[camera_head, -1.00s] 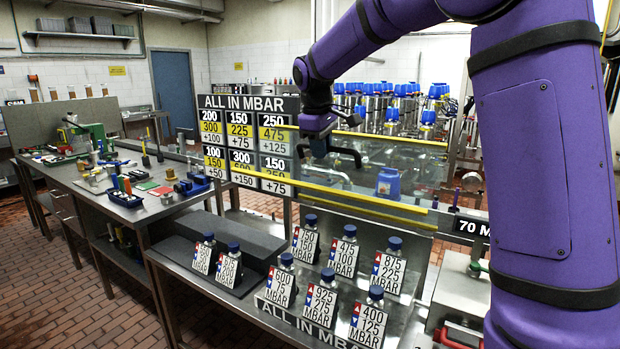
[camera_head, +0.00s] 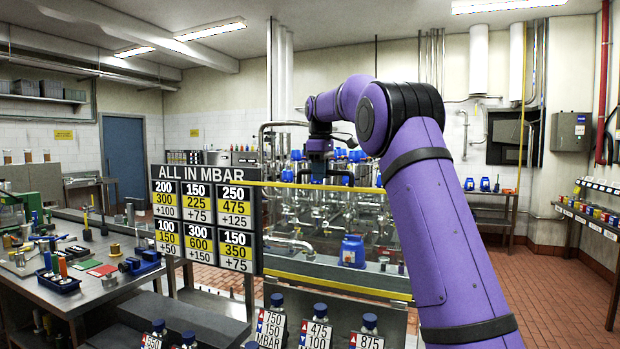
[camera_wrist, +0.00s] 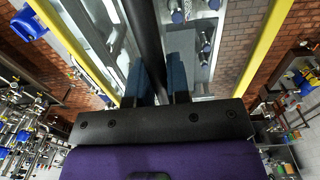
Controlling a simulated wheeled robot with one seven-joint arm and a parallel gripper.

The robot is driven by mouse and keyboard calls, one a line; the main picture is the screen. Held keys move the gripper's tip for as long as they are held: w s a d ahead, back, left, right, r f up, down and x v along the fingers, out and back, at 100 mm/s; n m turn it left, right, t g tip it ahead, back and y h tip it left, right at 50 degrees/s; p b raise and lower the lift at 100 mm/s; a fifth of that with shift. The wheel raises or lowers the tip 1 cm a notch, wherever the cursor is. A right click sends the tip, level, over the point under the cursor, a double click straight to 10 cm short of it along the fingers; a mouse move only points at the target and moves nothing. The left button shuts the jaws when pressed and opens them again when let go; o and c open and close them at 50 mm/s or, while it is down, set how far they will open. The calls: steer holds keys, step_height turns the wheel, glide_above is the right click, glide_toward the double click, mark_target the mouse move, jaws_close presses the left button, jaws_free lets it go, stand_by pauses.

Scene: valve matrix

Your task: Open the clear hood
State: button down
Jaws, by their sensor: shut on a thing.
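The clear hood (camera_head: 330,235) is a see-through panel with a yellow strip along its upper edge and another along its lower edge. It stands behind the black number board in the head view. Both yellow strips also show in the wrist view, with the clear panel (camera_wrist: 200,85) between them. My gripper (camera_head: 318,178) is at the hood's upper part, at its dark handle (camera_head: 342,174). In the wrist view, the two blue fingers of my gripper (camera_wrist: 156,82) are shut around the black handle bar (camera_wrist: 147,40). The handle's ends are partly hidden.
The "ALL IN MBAR" board (camera_head: 205,219) stands left of the hood. Several blue-capped bottles with number cards (camera_head: 318,333) stand in front and below. Pipes and blue-topped valves (camera_head: 300,225) are behind the hood. A cluttered workbench (camera_head: 85,283) is at left. Floor at right is open.

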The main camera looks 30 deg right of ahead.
steer(key=shift+w+d, duration=0.2)
steer(key=shift+d, duration=0.15)
steer(key=shift+f, duration=0.1)
steer(key=c, duration=1.1)
jaws_free()
step_height(320, 180, up, 10)
steer(key=shift+a+f, duration=0.1)
steer(key=shift+r, duration=0.55)
steer(key=shift+s, duration=0.1)
